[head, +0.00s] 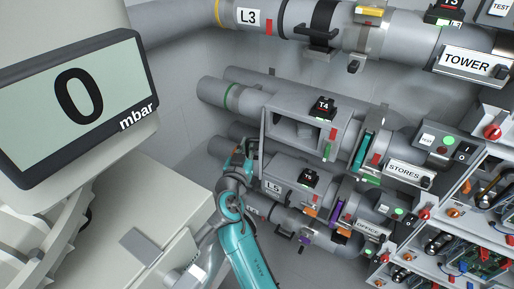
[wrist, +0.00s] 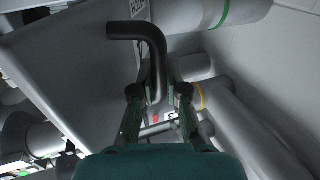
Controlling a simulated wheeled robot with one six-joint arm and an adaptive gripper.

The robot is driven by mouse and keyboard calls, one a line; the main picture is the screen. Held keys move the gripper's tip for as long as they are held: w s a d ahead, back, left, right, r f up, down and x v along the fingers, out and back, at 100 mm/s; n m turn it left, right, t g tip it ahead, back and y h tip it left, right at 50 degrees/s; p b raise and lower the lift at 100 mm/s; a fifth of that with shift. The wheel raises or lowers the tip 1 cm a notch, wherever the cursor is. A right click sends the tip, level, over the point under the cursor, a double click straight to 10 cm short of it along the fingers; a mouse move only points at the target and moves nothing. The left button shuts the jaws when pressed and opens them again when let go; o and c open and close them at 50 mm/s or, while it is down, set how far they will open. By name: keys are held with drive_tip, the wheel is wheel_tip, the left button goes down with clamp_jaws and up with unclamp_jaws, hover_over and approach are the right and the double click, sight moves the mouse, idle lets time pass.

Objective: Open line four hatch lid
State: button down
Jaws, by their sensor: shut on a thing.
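The line four housing is a grey box (head: 262,132) on the pipe with the green ring, below the black T4 block (head: 322,107). A rectangular opening or recess shows in its face; I cannot tell the lid's exact angle. My gripper (head: 246,148) is at the box's left end, small and partly blurred into the pipes there. In the wrist view a black bent handle (wrist: 152,42) stands off a broad grey panel (wrist: 80,60) with a small white label. My gripper (wrist: 160,75) is shut on this handle, one finger on each side.
The L5 line (head: 273,187) runs just below my gripper. The L3 pipe (head: 285,18) crosses above. A gauge display (head: 80,100) reading 0 mbar stands at the left. Control boxes and an open electronics rack (head: 480,215) crowd the right.

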drive_tip(key=shift+a, duration=0.15)
idle(0.3)
drive_tip(key=c, duration=1.4)
unclamp_jaws()
drive_tip(key=shift+c, duration=0.2)
